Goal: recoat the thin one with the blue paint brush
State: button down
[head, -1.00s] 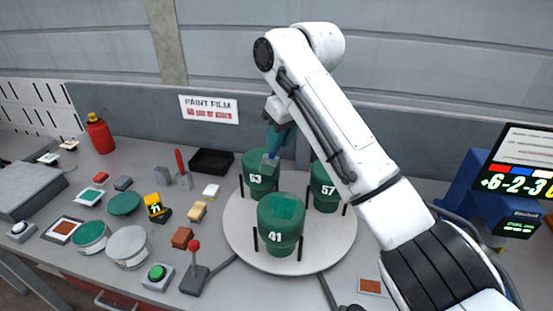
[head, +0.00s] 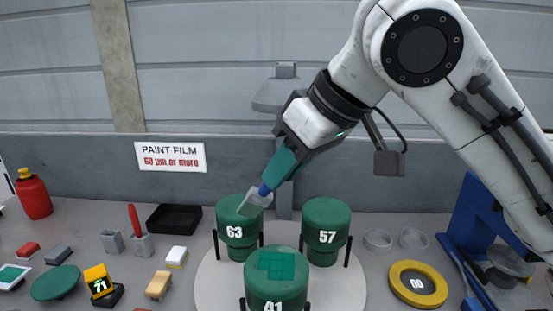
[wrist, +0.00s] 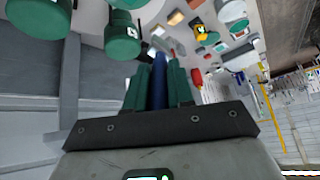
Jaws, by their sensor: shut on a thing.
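Three green cylinders stand upright on a round pale turntable (head: 206,280). Cylinder 63 (head: 237,228) is at the back left, cylinder 57 (head: 326,228) at the back right and cylinder 41 (head: 276,287) in front. The top of 41 bears brighter green square patches. My gripper (head: 270,181), with green fingers, is shut on the blue paint brush (head: 264,189). The brush slants down left, its grey head overlapping the top of 63; I cannot tell whether they touch. In the wrist view the blue handle (wrist: 159,82) lies between my fingers. The turntable's front is cut off.
A wall sign (head: 170,156) reads 60 um or more. A yellow gauge (head: 99,281) shows 71. A black tray (head: 178,218), a red-handled tool (head: 134,220) and a red bottle (head: 33,196) stand left. A yellow ring marked 60 (head: 417,284) lies right.

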notch_tip(320, 180, down, 5)
jog(key=b, duration=0.4)
jog(key=shift+b, duration=0.4)
